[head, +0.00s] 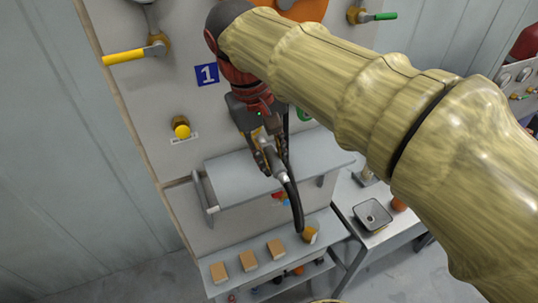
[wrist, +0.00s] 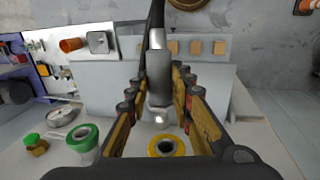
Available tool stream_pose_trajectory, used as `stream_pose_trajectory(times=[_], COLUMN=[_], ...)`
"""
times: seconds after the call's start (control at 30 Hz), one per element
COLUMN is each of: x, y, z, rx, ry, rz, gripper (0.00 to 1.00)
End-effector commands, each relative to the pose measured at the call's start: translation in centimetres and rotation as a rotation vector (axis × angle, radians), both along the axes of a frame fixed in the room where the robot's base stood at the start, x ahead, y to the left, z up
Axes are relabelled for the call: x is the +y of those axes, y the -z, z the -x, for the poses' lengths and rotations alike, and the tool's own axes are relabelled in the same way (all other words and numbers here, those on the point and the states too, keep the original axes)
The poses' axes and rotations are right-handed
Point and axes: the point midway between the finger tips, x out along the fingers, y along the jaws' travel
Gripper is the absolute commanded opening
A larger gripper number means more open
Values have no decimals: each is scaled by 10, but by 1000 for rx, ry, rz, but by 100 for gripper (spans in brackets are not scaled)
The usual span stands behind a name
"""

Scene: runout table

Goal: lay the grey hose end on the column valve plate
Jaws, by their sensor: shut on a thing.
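My gripper (head: 268,160) is shut on the grey hose end (head: 280,172), in front of the panel marked 1 and above a grey shelf. In the wrist view the hose end (wrist: 159,85) sits between the two fingers, with its metal tip over a yellow ring (wrist: 166,147). The tip looks apart from the ring, but the gap is hard to judge. The black hose (head: 295,205) hangs down toward the lower shelf. A green ring (wrist: 82,135) lies left of the gripper in the wrist view. I cannot tell which part is the column valve plate.
The grey shelf (head: 235,180) with a rail at its left is just below my gripper. A lower shelf (head: 232,258) holds wooden blocks (head: 248,260). A side table with a square funnel (head: 372,214) stands at right. A yellow-handled valve (head: 125,56) projects upper left.

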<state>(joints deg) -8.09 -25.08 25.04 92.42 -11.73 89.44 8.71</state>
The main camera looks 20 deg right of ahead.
Motion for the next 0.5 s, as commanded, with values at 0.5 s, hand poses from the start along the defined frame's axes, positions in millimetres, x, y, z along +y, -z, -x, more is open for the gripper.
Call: stream_pose_trajectory(times=[0.5], x=[-20], y=[21], z=[3], rx=[-3], ry=[3], rz=[0], gripper=[0])
